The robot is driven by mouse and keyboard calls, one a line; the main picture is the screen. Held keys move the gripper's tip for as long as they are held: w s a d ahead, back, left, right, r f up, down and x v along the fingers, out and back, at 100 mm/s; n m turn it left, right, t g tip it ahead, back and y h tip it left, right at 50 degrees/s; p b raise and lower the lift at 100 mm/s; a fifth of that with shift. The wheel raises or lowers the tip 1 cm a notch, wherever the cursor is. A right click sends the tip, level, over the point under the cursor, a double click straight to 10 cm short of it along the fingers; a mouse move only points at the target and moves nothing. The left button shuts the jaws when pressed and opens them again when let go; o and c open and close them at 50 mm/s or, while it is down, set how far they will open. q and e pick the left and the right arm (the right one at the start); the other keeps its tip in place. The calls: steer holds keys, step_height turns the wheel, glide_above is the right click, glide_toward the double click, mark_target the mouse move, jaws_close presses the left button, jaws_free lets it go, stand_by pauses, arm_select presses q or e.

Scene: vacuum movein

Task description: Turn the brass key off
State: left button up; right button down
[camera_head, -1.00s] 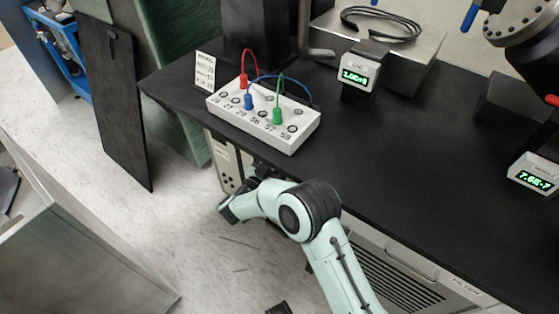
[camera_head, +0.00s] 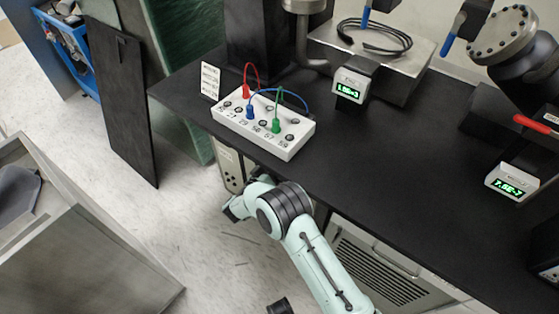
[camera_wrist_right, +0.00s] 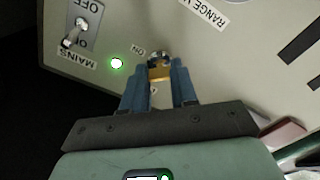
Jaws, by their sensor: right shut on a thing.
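The brass key (camera_wrist_right: 159,73) sits in a lock on a pale panel in the right wrist view, beside an "ON" label; its lower part lies between my fingers. My right gripper (camera_wrist_right: 160,80) is shut on the key with its two blue-grey fingers. In the head view my right arm reaches to a pale panel (camera_head: 231,170) under the front edge of the bench; the key and fingertips are hidden there. A green lamp (camera_wrist_right: 116,63) is lit left of the key. My left gripper is not seen.
A mains toggle switch (camera_wrist_right: 75,34) is left of the lamp. On the black bench (camera_head: 370,165) stand a white socket box (camera_head: 285,153) with coloured leads and two lit readouts (camera_head: 349,88) (camera_head: 511,185). A metal cabinet (camera_head: 95,270) stands at the lower left.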

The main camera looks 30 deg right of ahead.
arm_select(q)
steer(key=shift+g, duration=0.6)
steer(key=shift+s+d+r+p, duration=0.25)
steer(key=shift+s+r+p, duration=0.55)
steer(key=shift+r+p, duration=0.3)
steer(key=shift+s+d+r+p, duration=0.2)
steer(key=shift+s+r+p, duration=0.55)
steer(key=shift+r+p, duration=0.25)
arm_select(e)
steer(key=shift+f+n, duration=0.1)
steer(key=shift+n, duration=4.8)
steer(key=shift+s, duration=0.1)
steer(key=c, duration=0.9)
jaws_free()
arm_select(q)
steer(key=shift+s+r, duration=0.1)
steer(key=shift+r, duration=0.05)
arm_select(e)
steer(key=v, duration=1.3)
steer(key=shift+a, duration=0.25)
